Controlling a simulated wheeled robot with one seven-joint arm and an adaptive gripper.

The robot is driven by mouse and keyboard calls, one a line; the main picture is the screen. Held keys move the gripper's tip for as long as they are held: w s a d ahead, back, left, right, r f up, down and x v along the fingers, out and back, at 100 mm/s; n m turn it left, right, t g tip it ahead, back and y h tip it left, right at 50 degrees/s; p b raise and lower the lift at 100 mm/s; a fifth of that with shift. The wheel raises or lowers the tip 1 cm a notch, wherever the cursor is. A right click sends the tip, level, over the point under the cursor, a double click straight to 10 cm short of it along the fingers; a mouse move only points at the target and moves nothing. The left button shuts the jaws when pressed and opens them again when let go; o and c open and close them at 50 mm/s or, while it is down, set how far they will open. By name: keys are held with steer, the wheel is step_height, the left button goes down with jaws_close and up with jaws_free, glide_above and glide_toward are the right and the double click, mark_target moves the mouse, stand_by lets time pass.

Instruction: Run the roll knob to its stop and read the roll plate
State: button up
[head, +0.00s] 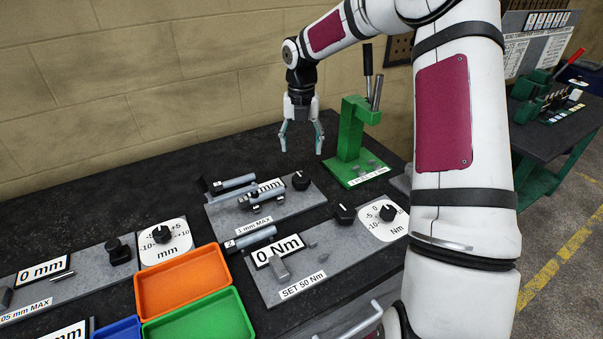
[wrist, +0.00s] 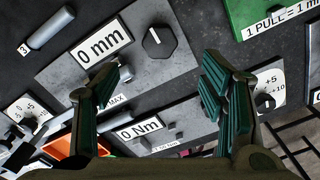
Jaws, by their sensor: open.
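A black knob (head: 301,180) stands at the right end of a grey plate (head: 289,201) labelled "1 mm MAX". In the wrist view the same knob (wrist: 158,42) shows a white pointer line, beside a "0 mm" readout (wrist: 100,42). I see no label reading "roll", so I cannot tell which knob is the roll knob. My gripper (head: 302,148) is open and empty, pointing down in the air above that knob, apart from it. In the wrist view the knob lies beyond the fingertips (wrist: 165,72). In the head view metal parts partly hide the readout.
In front is a "SET 50 Nm" plate (head: 343,258) with a "0 Nm" readout (head: 277,250) and dial (head: 383,219). Orange (head: 140,291) and green (head: 150,333) trays lie front left. A green press (head: 349,140) stands right of my gripper. A wall is behind.

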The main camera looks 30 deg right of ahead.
mark_target(301, 177)
step_height(301, 177, down, 11)
steer(key=shift+r+p, duration=0.15)
steer(key=shift+p, duration=0.4)
steer(key=shift+c, duration=0.2)
steer(key=c, duration=1.1)
